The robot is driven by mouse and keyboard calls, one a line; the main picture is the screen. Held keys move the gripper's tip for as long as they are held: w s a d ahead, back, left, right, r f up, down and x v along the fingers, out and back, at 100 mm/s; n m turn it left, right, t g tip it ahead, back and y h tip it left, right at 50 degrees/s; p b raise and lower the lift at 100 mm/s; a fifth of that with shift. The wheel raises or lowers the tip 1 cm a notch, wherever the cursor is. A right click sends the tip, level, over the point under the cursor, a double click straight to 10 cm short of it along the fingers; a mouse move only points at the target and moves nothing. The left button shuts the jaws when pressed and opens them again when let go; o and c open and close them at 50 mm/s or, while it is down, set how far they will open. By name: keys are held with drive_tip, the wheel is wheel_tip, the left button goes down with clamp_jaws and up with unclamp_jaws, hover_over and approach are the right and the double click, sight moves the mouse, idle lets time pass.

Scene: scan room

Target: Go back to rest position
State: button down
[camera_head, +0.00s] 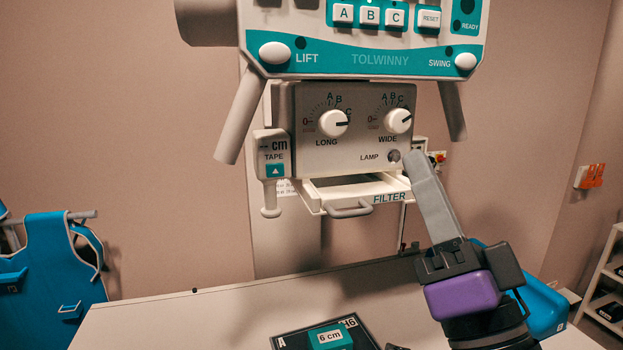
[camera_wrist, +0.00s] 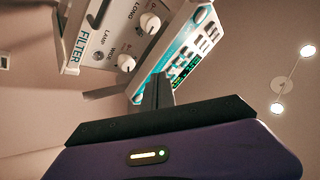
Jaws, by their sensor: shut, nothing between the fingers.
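My gripper (camera_head: 412,160) is shut and empty. In the head view its grey fingers point up, with the tips beside the lamp button (camera_head: 394,156) on the grey control box; I cannot tell whether they touch it. In the wrist view the shut fingers (camera_wrist: 158,92) stick up from the purple gripper body toward the panel. The control box (camera_head: 350,120) carries the LONG knob (camera_head: 333,123) and the WIDE knob (camera_head: 398,121). The lamp button also shows in the wrist view (camera_wrist: 98,56).
The filter drawer (camera_head: 349,209) sticks out below the box. A tape unit (camera_head: 272,155) hangs at its left. A blue apron (camera_head: 50,265) hangs left; a shelf (camera_head: 603,290) stands right.

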drive_tip(key=s+d+f+n+g+h, duration=0.1)
drive_tip(key=s+d+f+h, duration=0.15)
drive_tip(key=f, duration=0.55)
drive_tip(key=s+d+f+n+g+h, duration=0.1)
drive_tip(key=s+f, duration=0.3)
drive_tip(key=f, duration=0.4)
drive_tip(key=s+d+f+n+g+h, duration=0.1)
drive_tip(key=s+d+f+h, duration=0.15)
drive_tip(key=f, duration=0.55)
drive_tip(key=s+d+f+n+g+h+b, duration=0.1)
drive_tip(key=s+f+g, duration=0.6)
drive_tip(key=s+f, duration=1.2)
drive_tip(key=s+d+n+b, duration=0.1)
drive_tip(key=s, duration=0.3)
drive_tip(key=shift+d+f+g, duration=0.2)
drive_tip(key=shift+d+g, duration=0.1)
